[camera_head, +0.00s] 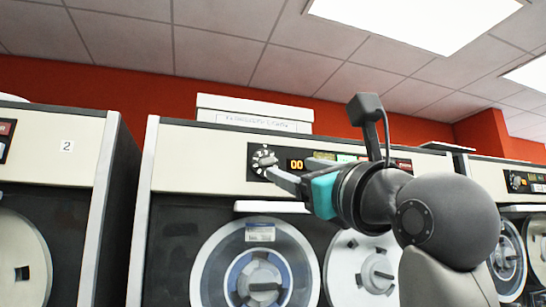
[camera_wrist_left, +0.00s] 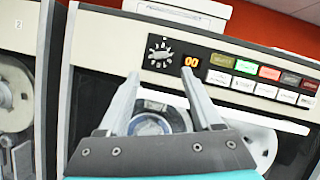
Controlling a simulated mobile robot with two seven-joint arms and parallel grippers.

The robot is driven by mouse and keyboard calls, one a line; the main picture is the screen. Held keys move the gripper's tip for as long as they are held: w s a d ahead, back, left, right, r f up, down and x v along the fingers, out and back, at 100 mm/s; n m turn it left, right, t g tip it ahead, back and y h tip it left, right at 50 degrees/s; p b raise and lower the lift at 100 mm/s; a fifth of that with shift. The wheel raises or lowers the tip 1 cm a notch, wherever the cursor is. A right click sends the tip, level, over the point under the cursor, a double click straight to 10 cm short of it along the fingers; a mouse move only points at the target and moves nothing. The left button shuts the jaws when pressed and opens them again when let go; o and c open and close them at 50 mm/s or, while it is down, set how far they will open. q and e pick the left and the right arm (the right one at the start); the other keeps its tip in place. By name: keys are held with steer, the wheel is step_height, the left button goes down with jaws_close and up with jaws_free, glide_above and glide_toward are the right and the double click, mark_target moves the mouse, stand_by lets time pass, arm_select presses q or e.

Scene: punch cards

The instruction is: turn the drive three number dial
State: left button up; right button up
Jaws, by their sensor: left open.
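The number dial (camera_head: 262,158) is a small round notched knob on the black control panel at the top of the middle tape drive. In the left wrist view the dial (camera_wrist_left: 160,48) is seen face-on, just beyond the fingertips. An orange display (camera_head: 296,164) beside it reads 00. My left gripper (camera_head: 288,168) is open and empty, its fingers pointing at the panel. In the left wrist view the left gripper (camera_wrist_left: 159,75) has its fingertips below the dial, one to each side. They do not appear to touch it. My right gripper is not in view.
Coloured buttons (camera_wrist_left: 245,67) lie right of the display. The drive's tape reel (camera_head: 255,262) is below the panel. A drive labelled 2 (camera_head: 67,146) stands at the left, another drive (camera_head: 520,182) at the right. White boxes (camera_head: 254,113) lie on top of the middle drive.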

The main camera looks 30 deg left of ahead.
mark_target(268, 160)
arm_select(q)
steer(key=p+x, duration=0.2)
steer(key=x, duration=0.7)
steer(key=shift+w+a+r, duration=0.15)
steer(key=shift+r, duration=0.05)
jaws_close()
